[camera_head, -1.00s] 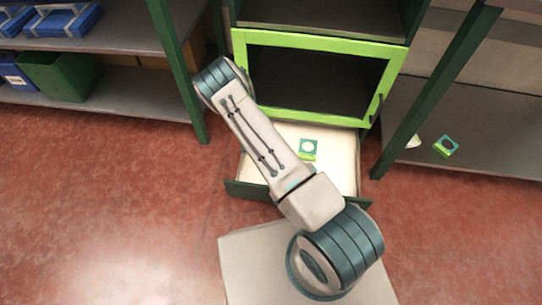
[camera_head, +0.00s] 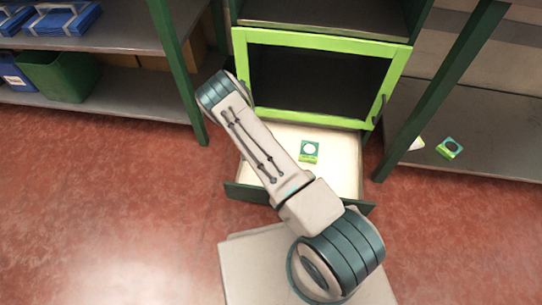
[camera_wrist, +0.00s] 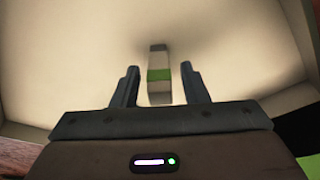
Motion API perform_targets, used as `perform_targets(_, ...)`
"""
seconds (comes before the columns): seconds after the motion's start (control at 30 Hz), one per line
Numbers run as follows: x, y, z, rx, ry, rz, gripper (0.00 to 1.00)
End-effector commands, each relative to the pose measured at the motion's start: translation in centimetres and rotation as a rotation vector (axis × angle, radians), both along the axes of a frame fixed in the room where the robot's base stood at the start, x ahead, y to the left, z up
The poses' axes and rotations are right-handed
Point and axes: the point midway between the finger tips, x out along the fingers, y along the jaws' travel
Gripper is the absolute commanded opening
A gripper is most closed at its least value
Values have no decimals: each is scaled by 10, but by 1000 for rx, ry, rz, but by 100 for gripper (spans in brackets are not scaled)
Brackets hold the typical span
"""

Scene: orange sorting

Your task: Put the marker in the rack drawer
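The rack drawer (camera_head: 345,177) is pulled out below the green-framed cabinet, with a pale inside. My gripper (camera_wrist: 159,88) is open over the pale drawer floor in the wrist view; my arm hides it in the head view. The marker (camera_wrist: 158,75), a short piece banded grey, white and green, shows between and beyond the two fingertips. A gap shows on each side of it, so the fingers do not close on it. A dark shadow lies around its far end. The marker is hidden in the head view.
A small green box with a white disc (camera_head: 309,151) is in the drawer. The green-framed cabinet door (camera_head: 322,41) is above it. A similar box (camera_head: 449,147) lies on the right shelf. Blue cases (camera_head: 64,19) and a green bin (camera_head: 60,76) stand on the left shelves.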

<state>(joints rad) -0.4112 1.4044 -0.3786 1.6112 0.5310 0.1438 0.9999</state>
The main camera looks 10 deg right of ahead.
Motion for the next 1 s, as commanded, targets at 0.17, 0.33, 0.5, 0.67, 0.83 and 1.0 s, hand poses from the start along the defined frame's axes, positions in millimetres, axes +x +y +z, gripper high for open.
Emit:
perform_targets(0.17, 0, 0, 0, 0, 0, 0, 40)
perform_targets(0.33, 0, 1, 10, 0, -1, 0, 40)
perform_targets(0.5, -3, 11, 45, 1, -2, 1, 40)
perform_targets(0.67, -8, 20, 79, 1, -2, 1, 40)
perform_targets(0.83, -11, 28, 105, 0, -1, -1, 40)
perform_targets(1.0, -13, 33, 118, 1, 0, 0, 40)
